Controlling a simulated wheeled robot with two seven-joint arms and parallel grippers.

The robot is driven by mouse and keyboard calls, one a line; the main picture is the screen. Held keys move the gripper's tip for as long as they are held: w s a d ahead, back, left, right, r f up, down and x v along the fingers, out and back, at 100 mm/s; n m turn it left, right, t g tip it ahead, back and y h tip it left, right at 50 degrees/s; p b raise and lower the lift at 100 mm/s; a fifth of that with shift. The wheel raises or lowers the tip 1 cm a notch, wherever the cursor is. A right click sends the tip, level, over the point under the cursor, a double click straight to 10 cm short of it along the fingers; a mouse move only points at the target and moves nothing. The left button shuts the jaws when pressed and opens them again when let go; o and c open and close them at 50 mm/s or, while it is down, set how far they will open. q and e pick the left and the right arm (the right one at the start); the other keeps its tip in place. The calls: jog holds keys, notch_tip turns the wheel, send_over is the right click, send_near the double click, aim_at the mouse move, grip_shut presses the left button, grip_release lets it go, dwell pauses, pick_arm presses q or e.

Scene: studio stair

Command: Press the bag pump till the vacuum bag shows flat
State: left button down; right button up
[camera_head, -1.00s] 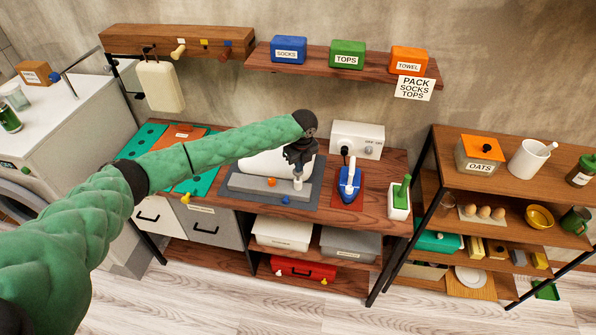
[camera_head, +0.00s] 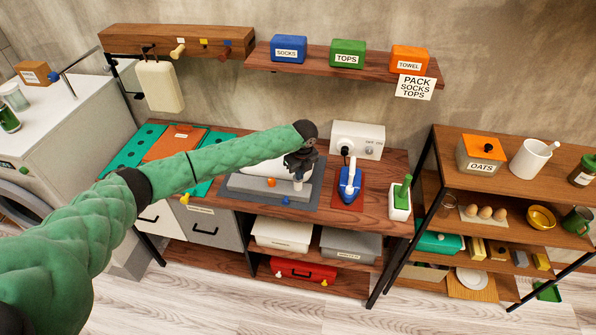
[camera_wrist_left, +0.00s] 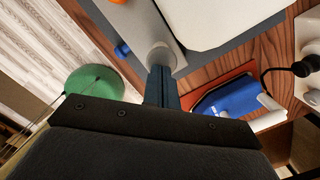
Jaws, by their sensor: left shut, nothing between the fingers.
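The vacuum bag (camera_head: 262,168) is a white shape on a grey base, partly hidden behind my left forearm and gripper in the head view. Its pale near edge shows in the left wrist view (camera_wrist_left: 212,18). The pump (camera_head: 298,186) is a short pale post on the base's right front. My left gripper (camera_head: 299,177) is shut and empty, its fingertips down at the pump's top. In the left wrist view, the dark fingers meet the round pump top (camera_wrist_left: 160,57), seemingly touching it. My right gripper is in neither view.
An orange knob (camera_head: 271,182) and a blue knob (camera_head: 285,200) are at the base's front. A blue iron (camera_head: 349,184) on a red mat stands close right. A white socket box (camera_head: 357,140) is behind. A shelf with boxes (camera_head: 347,54) hangs above.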

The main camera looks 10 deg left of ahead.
pick_arm(q)
jog(key=shift+s+d+r+p, duration=0.3)
jog(key=shift+s+d, duration=0.45)
jog(key=shift+s, duration=0.1)
jog(key=shift+s+d+r, duration=0.15)
jog(key=shift+s+d, duration=0.05)
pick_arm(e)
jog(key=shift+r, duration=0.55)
pick_arm(q)
notch_tip(320, 180, up, 8)
jog(key=b, duration=0.4)
jog(key=shift+s+d, duration=0.25)
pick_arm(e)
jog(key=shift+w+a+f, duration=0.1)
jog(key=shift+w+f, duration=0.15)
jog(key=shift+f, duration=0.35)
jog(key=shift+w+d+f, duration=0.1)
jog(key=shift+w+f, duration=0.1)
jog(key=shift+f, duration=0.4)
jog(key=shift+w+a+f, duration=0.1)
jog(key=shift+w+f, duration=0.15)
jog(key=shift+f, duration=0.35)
